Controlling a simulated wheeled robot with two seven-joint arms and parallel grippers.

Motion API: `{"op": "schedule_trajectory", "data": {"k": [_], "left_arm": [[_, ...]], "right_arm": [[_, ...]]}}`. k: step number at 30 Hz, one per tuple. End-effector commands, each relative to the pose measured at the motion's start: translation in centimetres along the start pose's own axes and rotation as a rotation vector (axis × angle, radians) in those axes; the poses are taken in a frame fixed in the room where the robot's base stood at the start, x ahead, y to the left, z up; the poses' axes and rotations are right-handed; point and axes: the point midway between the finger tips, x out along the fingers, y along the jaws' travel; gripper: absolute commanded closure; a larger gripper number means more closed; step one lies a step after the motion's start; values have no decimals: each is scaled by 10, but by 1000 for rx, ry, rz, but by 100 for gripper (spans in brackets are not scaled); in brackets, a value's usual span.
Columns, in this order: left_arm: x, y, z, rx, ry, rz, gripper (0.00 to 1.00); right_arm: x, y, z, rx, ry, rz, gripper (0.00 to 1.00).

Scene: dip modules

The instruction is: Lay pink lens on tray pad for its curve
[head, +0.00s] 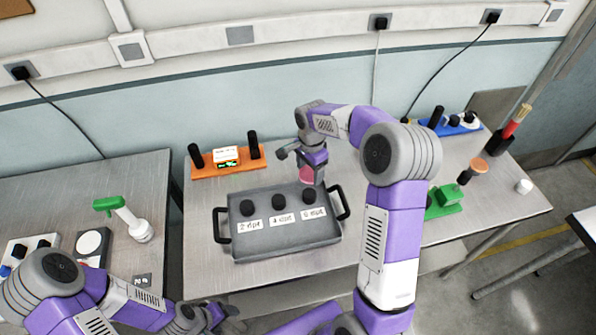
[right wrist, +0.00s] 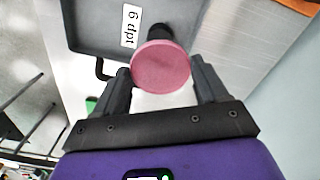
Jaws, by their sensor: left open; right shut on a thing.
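The round pink lens (head: 307,175) is in my right gripper (head: 312,172), above the back right part of the grey tray (head: 262,244). In the right wrist view the lens (right wrist: 160,67) sits between the two dark fingers of the gripper (right wrist: 164,84), which is shut on it. The tray carries three dark round pads, labelled 2 dpt (head: 247,207), 4 dpt (head: 279,201) and 6 dpt (head: 309,194). The lens partly covers the 6 dpt pad (right wrist: 160,31) in the right wrist view. My left gripper (head: 212,318) is open and low at the front.
A green block (head: 443,203) and a blue rack (head: 450,128) are on the right. A green-topped white tool (head: 125,215) and a white disc (head: 91,243) are on the left table.

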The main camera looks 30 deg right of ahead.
Motion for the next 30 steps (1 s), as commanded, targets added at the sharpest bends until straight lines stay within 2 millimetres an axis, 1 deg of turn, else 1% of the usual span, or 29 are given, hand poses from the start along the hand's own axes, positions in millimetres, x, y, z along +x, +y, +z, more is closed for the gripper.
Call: {"op": "schedule_trajectory", "data": {"k": [2, 9, 12, 17, 22, 24, 30], "left_arm": [[-1, 0, 1, 0, -2, 0, 33], [0, 0, 1, -1, -2, 0, 33], [0, 0, 1, -1, -2, 0, 33], [0, 0, 1, -1, -2, 0, 33], [0, 0, 0, -1, -1, 0, 33], [0, 0, 0, -1, -1, 0, 33], [0, 0, 0, 0, -1, 0, 33]], "right_arm": [[3, 1, -3, 31, -1, 2, 61], [47, 2, -3, 40, -2, 4, 61], [58, 1, -3, 37, -1, 2, 61], [70, 1, -3, 38, -2, 2, 61], [94, 2, -3, 37, -2, 4, 61], [99, 1, -3, 37, -1, 1, 61], [98, 1, -3, 36, 0, 0, 61]]}}
